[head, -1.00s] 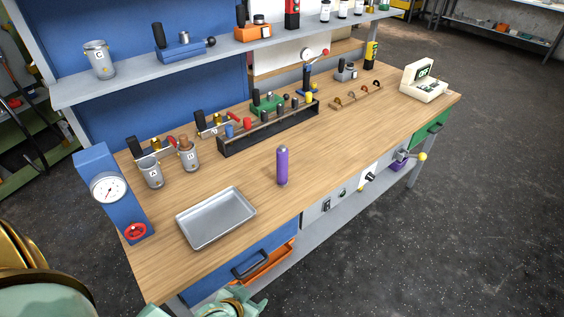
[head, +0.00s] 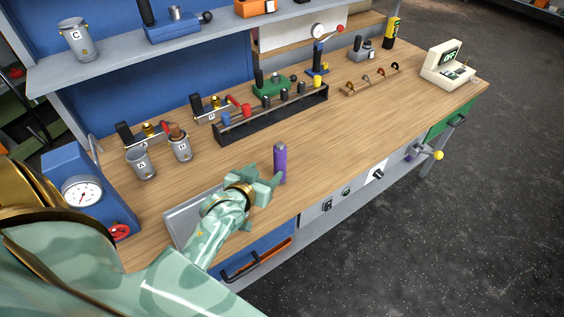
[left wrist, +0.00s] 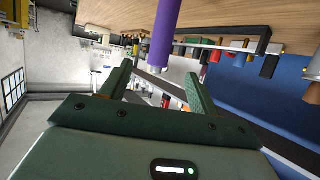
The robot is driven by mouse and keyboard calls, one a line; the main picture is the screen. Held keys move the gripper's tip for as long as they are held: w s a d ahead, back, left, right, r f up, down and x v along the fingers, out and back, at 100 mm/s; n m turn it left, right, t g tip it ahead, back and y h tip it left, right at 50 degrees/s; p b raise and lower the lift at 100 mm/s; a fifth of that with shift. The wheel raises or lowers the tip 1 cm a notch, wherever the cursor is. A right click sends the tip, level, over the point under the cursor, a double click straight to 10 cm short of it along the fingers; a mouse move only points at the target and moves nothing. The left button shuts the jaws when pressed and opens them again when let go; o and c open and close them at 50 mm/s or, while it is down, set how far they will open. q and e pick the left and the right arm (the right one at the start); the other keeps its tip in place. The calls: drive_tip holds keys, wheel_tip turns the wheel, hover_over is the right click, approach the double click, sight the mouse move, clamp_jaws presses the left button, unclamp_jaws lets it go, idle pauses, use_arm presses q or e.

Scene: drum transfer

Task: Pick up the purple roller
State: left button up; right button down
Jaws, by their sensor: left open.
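The purple roller (head: 280,163) stands upright on the wooden bench top, near its front edge, with a grey cap on top. My left gripper (head: 274,178) has reached over the bench from the left and is just beside the roller. In the left wrist view the purple roller (left wrist: 163,38) shows beyond the fingertips, and my left gripper (left wrist: 158,82) is open with nothing between its fingers. The roller appears to be ahead of the fingers, not gripped. My right gripper is in neither current view.
A metal tray (head: 178,215) lies under my left arm. A black rack (head: 262,122) with several coloured-handled pieces stands behind the roller. Grey canisters (head: 140,164) and a blue gauge box (head: 74,178) are at left. The wooden bench (head: 340,125) is clear right of the roller.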

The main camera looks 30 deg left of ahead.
sight(277, 159)
use_arm(q)
drive_tip(key=b+x, duration=0.1)
drive_tip(key=x, duration=0.5)
drive_tip(key=shift+f, duration=0.2)
drive_tip(key=shift+w+f+b, duration=0.1)
drive_tip(key=shift+w+b, duration=0.2)
drive_tip(key=shift+w, duration=0.25)
drive_tip(key=b+x, duration=0.1)
drive_tip(key=x, duration=0.4)
drive_tip(key=shift+a+f+b, duration=0.1)
drive_tip(key=shift+f+b, duration=0.1)
drive_tip(key=shift+b, duration=0.2)
drive_tip(key=shift+s+r, duration=0.1)
use_arm(e)
drive_tip(key=f, duration=0.2)
drive_tip(key=s+f, duration=0.1)
drive_tip(key=shift+f, duration=0.4)
use_arm(q)
drive_tip(key=c, duration=1.3)
use_arm(e)
drive_tip(key=shift+s, duration=0.1)
